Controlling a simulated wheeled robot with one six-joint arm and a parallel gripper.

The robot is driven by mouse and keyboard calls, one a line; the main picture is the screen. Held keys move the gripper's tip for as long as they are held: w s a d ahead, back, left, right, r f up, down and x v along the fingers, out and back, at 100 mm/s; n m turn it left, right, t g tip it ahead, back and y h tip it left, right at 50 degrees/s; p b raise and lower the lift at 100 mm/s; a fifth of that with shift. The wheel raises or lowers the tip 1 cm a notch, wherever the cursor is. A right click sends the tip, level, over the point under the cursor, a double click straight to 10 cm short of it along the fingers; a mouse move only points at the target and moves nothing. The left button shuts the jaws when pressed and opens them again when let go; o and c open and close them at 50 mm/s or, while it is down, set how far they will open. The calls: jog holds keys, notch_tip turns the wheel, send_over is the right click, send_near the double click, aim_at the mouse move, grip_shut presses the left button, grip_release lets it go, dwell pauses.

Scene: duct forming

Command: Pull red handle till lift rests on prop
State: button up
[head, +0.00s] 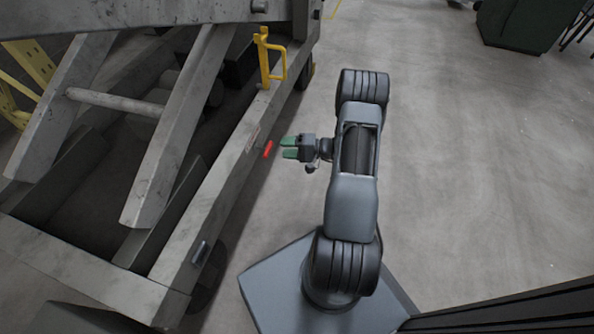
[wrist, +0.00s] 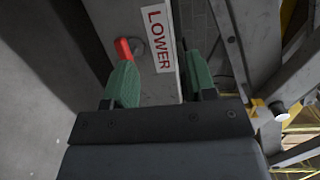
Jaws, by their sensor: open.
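The red handle (head: 268,149) sticks out from the side beam of the lift frame (head: 217,182) in the head view. In the wrist view the red handle (wrist: 123,49) is just beyond the left fingertip, left of a white label reading LOWER (wrist: 158,38). My gripper (head: 289,147) is open, with its green fingers pointing at the beam, a short way right of the handle. It also shows in the wrist view (wrist: 160,82), with nothing between the fingers. The lift's grey slanted legs (head: 181,125) stand raised inside the frame. I cannot tell which part is the prop.
A yellow bracket (head: 266,60) stands on the beam's far end. A wheel is partly visible under the near corner of the frame. A dark green cabinet (head: 522,22) is at the top right. The concrete floor (head: 460,150) right of my arm is clear.

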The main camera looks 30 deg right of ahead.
aim_at(270, 150)
notch_tip(270, 150, down, 7)
jog(key=d+m+t+h+b, duration=0.2)
jog(key=d+t, duration=0.1)
jog(key=x, duration=0.9)
jog(key=shift+w+a, duration=0.15)
jog(key=shift+w, duration=0.2)
jog(key=shift+w+a+r+b, duration=0.1)
jog(key=shift+w+a+b, duration=0.25)
jog(key=shift+w, duration=0.05)
grip_shut()
